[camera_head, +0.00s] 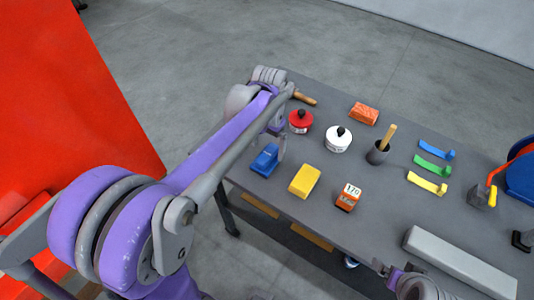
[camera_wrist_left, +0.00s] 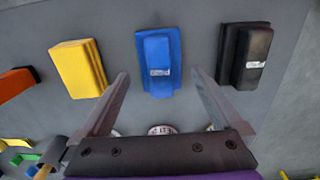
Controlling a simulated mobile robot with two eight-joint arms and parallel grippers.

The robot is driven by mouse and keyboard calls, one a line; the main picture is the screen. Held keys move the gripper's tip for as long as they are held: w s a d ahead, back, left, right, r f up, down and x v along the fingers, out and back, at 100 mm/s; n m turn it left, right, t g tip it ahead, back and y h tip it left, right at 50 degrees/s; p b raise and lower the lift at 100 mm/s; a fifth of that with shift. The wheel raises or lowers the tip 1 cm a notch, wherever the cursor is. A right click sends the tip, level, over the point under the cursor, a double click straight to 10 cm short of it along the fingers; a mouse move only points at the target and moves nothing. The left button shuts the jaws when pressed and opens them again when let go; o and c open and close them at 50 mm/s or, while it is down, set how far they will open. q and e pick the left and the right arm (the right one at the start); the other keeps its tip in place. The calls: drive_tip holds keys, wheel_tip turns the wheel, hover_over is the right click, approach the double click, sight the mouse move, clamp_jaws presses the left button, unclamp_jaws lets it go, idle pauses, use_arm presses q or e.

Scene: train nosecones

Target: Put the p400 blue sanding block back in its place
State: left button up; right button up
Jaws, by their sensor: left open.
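The blue sanding block (camera_head: 265,160) lies on the grey table near its left edge. In the left wrist view the blue block (camera_wrist_left: 160,62) shows a raised grip and a small label too blurred to read. My left gripper (camera_wrist_left: 160,76) is open and empty, its two fingers on either side of the blue block's near end in that view. I cannot tell its exact height above the block. In the head view the left gripper (camera_head: 282,148) is partly hidden by its own arm. My right gripper cannot be made out.
A yellow block (camera_head: 304,181) and an orange block (camera_head: 347,197) lie right of the blue one. A black block (camera_wrist_left: 243,55) flanks it in the wrist view. Red (camera_head: 301,121) and white (camera_head: 338,139) lidded pots and a dark cup (camera_head: 377,153) stand farther back.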

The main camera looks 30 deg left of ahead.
sight(268, 155)
use_arm(q)
wheel_tip(268, 155, up, 6)
drive_tip(key=shift+w+r, duration=0.1)
drive_tip(key=shift+r, duration=0.2)
drive_tip(key=s+d+f+t, duration=0.3)
drive_tip(key=s+f, duration=0.1)
drive_tip(key=s, duration=0.3)
drive_tip(key=s+d+f+t, duration=0.3)
drive_tip(key=s+f, duration=0.1)
drive_tip(key=s, duration=0.4)
drive_tip(key=shift+d+f+n, duration=0.3)
drive_tip(key=shift+d+n, duration=0.1)
drive_tip(key=shift+s, duration=0.1)
